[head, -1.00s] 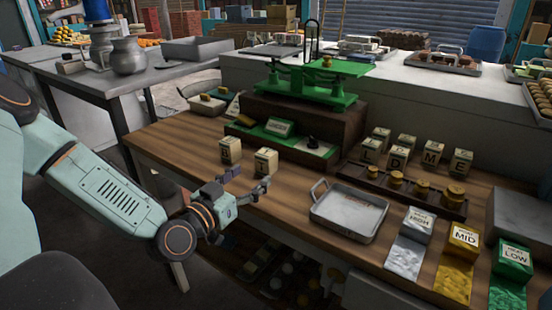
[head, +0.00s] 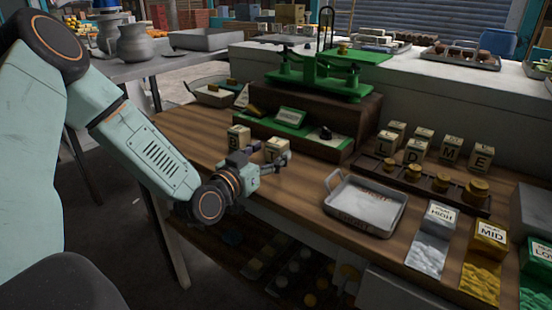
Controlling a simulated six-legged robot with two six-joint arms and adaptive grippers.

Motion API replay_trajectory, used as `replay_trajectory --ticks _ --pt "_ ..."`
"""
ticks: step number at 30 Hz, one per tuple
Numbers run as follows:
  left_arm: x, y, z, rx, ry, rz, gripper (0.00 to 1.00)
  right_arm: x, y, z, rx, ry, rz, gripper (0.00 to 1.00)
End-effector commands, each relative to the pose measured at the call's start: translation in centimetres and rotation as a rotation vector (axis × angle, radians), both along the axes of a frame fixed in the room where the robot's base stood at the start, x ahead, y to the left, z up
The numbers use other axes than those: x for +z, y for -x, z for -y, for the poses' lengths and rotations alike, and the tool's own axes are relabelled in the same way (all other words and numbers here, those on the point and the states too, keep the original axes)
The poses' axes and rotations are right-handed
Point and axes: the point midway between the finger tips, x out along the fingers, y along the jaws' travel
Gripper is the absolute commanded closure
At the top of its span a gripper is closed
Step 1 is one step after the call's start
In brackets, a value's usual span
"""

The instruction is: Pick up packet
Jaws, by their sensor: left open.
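Two cream lettered packets stand upright on the wooden table: the B packet (head: 238,136) and, to its right, another packet (head: 277,146) whose letter is mostly hidden by my gripper. My left gripper (head: 262,162) is open, its two fingers pointing towards these packets from the near side. One finger overlaps the lower part of each packet in the picture; I cannot tell whether they touch. Several more lettered packets, among them L, D, M and E (head: 481,155), stand at the right behind a dark weight rack. My right gripper is not in view.
A green balance scale (head: 320,85) stands on a brown block (head: 345,107) behind the packets. A metal tray (head: 366,207) lies right of my gripper. The dark rack (head: 430,186) holds brass weights. HIGH, MID and LOW boxes line the right front.

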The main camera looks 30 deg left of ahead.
Motion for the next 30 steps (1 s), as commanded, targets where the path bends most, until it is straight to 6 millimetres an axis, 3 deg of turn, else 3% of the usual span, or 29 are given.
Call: replay_trajectory --ticks 5,13,30 --pt "0.02 -1.12 0.02 -0.001 -0.002 0.0 0.31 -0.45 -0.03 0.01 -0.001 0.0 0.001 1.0" --pt "0.09 -1.17 0.0 0.0 0.0 0.0 0.33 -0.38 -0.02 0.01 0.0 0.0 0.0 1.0" --pt "0.05 -1.13 0.0 0.0 0.001 -0.001 0.81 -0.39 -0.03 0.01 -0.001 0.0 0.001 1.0"
